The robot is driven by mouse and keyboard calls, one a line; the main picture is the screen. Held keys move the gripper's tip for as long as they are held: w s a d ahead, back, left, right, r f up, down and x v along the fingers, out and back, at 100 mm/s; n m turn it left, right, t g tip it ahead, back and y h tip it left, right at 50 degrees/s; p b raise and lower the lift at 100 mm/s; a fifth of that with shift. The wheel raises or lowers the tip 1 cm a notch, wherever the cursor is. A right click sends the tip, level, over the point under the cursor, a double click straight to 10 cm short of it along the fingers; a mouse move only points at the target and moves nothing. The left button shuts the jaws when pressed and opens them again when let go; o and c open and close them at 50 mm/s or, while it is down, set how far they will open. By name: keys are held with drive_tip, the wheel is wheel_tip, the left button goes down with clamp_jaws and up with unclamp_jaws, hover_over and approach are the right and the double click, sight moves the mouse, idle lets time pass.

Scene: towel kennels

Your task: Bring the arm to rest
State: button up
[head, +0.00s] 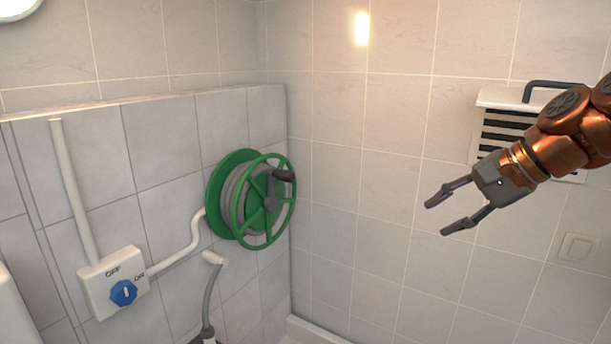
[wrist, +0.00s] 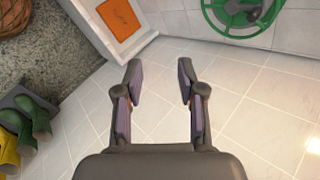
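My gripper (head: 442,213) is in the right half of the head view, at the end of my copper-coloured arm. Its two fingers are spread apart with nothing between them. It points left and a little down, in front of the tiled wall. In the wrist view my gripper (wrist: 158,75) is also open and empty above the white tiled floor (wrist: 225,100). It touches nothing that I can see.
A green hose reel (head: 268,200) hangs on the left wall, beside a white box with a blue knob (head: 123,293). A vent (head: 492,135) is behind my arm. The wrist view shows green boots (wrist: 35,115) and a white unit with an orange panel (wrist: 118,18).

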drive_tip(key=s+a+f+n+g+h, duration=0.1)
drive_tip(key=s+a+f+n+g, duration=0.2)
drive_tip(key=s+f, duration=0.4)
drive_tip(key=s+a+f+n+g+h, duration=0.15)
drive_tip(key=s+a+f, duration=0.35)
drive_tip(key=f, duration=0.5)
drive_tip(key=s+d+f+n+g+h, duration=0.2)
drive_tip(key=s+f+n+h, duration=0.2)
drive_tip(key=s+f, duration=0.7)
drive_tip(key=s+n+b, duration=0.1)
drive_tip(key=s+n, duration=0.1)
drive_tip(key=s, duration=0.2)
drive_tip(key=shift+d+f+g, duration=0.35)
drive_tip(key=shift+d+f, duration=0.05)
drive_tip(key=shift+n, duration=0.25)
